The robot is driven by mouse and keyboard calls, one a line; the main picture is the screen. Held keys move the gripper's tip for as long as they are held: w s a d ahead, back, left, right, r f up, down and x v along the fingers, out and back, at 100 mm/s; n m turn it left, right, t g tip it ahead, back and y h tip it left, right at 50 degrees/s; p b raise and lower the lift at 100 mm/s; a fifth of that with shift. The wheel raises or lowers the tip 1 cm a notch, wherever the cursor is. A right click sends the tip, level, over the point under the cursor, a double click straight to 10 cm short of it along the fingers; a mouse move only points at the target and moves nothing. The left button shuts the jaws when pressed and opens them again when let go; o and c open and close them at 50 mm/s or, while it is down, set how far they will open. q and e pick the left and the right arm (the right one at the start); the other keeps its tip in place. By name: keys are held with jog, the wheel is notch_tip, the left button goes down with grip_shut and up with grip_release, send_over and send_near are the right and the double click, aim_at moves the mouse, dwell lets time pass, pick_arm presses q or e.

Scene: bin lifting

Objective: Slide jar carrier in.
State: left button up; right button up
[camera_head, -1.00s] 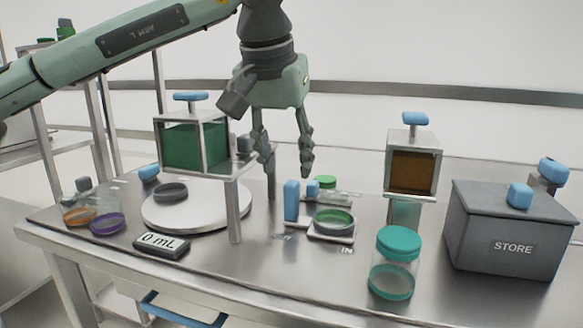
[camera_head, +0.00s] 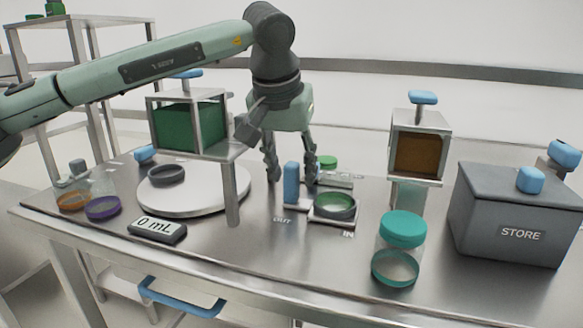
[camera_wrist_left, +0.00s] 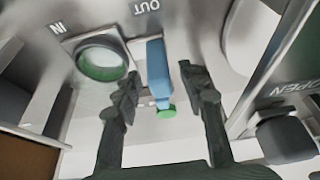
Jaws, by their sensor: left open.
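The jar carrier (camera_head: 352,218) is a small metal plate on the bench with an upright blue handle (camera_head: 291,186) at its left. A round jar with a green ring (camera_head: 334,203) sits in it, by the bench labels OUT and IN. My left gripper (camera_head: 291,184) is open, pointing down, with one finger on each side of the handle. In the left wrist view the blue handle (camera_wrist_left: 157,72) stands between the spread fingers, with a gap on both sides. I cannot tell how far down the fingers reach along it. My right gripper is not in view.
A metal stand with a green-filled tank (camera_head: 188,127) rises close left, over a white turntable (camera_head: 185,205). A teal-lidded jar (camera_head: 400,228), a brown-filled dispenser (camera_head: 417,153) and a grey STORE box (camera_head: 510,225) stand right. Bare bench lies in front of the carrier.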

aim_at(336, 171)
pick_arm(q)
jog(key=shift+c, duration=0.2)
grip_shut()
jog(key=d, duration=0.2)
jog(key=s+d, duration=0.1)
jog(key=d, duration=0.2)
jog(key=s+d, duration=0.1)
jog(key=d, duration=0.1)
jog(key=shift+s+d, duration=0.15)
jog(key=shift+s, duration=0.05)
jog(key=shift+o, duration=0.2)
grip_release()
jog(key=v, duration=1.2)
jog(key=shift+w+r, duration=0.1)
